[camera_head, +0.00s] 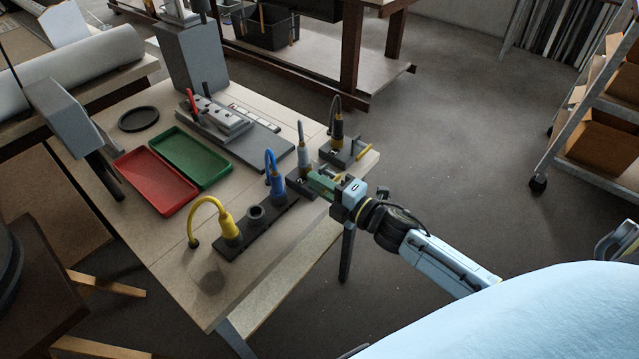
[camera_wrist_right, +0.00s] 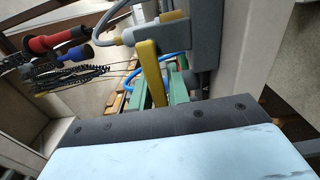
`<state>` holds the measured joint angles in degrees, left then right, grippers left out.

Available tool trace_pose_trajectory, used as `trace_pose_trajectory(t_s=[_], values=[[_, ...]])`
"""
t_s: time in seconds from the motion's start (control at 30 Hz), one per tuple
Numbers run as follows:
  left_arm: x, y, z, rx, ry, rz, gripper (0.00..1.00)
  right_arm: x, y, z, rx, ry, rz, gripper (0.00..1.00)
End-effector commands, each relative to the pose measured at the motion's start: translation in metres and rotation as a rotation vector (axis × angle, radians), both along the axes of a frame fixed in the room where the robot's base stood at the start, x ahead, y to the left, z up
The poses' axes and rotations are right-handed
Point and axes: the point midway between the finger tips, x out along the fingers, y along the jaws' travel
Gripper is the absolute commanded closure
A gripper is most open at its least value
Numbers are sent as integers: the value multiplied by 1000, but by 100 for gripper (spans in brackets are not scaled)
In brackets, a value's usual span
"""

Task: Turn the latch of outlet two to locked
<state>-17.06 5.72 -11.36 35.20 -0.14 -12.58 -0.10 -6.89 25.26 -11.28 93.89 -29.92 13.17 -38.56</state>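A yellow latch lever (camera_wrist_right: 151,72) stands upright in the right wrist view, beside a grey plug (camera_wrist_right: 115,37). In the head view that grey plug (camera_head: 302,150) stands on a dark outlet block (camera_head: 299,184). No outlet numbers are readable. My right gripper (camera_head: 318,183) is beside the grey plug's block, its green fingers apart with the near lever between them in the right wrist view (camera_wrist_right: 160,92); contact cannot be told. My left gripper is not visible.
A blue plug (camera_head: 276,180) and a yellow plug (camera_head: 228,226) stand on a dark strip to the left of my right gripper. Red (camera_head: 154,181) and green (camera_head: 194,157) trays lie farther left. Open floor lies right of the table.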

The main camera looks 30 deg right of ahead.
Motion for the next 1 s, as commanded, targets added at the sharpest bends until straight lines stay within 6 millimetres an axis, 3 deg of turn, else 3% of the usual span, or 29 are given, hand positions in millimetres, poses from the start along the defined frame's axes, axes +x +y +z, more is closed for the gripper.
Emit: trace_pose_trajectory(t_s=[0.13, 0.53, 1.0], values=[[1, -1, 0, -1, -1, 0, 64, 0, 0, 0, 1, 1, 0, 65], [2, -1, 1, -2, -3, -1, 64, -9, -3, -1, 3, 3, 0, 65], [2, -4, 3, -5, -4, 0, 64, -92, -37, -1, 2, 5, -1, 65]])
